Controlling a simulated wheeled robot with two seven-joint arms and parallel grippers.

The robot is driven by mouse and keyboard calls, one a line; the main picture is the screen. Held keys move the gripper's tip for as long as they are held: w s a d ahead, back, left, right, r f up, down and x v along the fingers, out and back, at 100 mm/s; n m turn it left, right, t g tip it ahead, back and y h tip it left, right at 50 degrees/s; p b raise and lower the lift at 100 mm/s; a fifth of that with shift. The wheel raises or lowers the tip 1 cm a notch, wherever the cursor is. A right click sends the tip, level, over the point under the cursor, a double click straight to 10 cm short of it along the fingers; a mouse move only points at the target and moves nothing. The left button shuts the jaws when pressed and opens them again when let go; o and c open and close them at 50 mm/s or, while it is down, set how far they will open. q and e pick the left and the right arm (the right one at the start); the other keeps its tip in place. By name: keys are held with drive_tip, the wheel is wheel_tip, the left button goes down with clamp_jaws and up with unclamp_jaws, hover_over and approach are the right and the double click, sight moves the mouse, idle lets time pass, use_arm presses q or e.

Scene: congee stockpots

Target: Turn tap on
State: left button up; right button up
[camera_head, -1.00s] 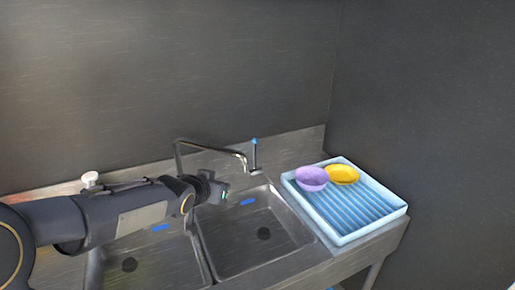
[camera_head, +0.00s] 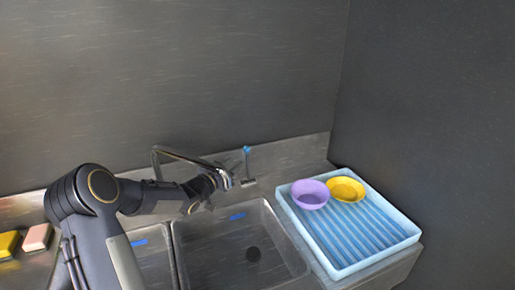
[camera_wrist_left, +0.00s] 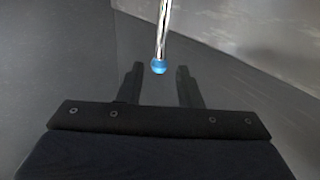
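The tap's spout (camera_head: 180,156) rises behind the sink and bends over toward the right. Its upright lever (camera_head: 247,162) with a blue tip stands to the right of the spout. In the left wrist view the lever shows as a shiny rod with a blue ball end (camera_wrist_left: 158,67). My left gripper (camera_head: 225,180) is at the spout's end, just left of the lever. In the left wrist view my left gripper (camera_wrist_left: 160,85) has its two fingers spread apart, with the blue end between or just beyond their tips. I cannot tell whether they touch. My right gripper is not in view.
A double sink (camera_head: 240,241) lies below the tap. A blue drying tray (camera_head: 375,247) on the right holds a purple bowl (camera_head: 310,194) and a yellow bowl (camera_head: 346,189). A yellow sponge (camera_head: 8,244) and a pink sponge (camera_head: 37,237) lie at the left. Walls close the back and right.

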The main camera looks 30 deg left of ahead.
sight(247, 153)
use_arm(q)
drive_tip(key=w, duration=0.2)
drive_tip(key=w+p, duration=0.1)
drive_tip(key=w, duration=0.2)
drive_tip(key=w+p, duration=0.1)
drive_tip(key=w, duration=0.2)
drive_tip(key=shift+d+r, duration=0.1)
drive_tip(key=shift+d, duration=0.3)
drive_tip(key=shift+c, duration=0.4)
clamp_jaws()
drive_tip(key=shift+w+r, duration=0.1)
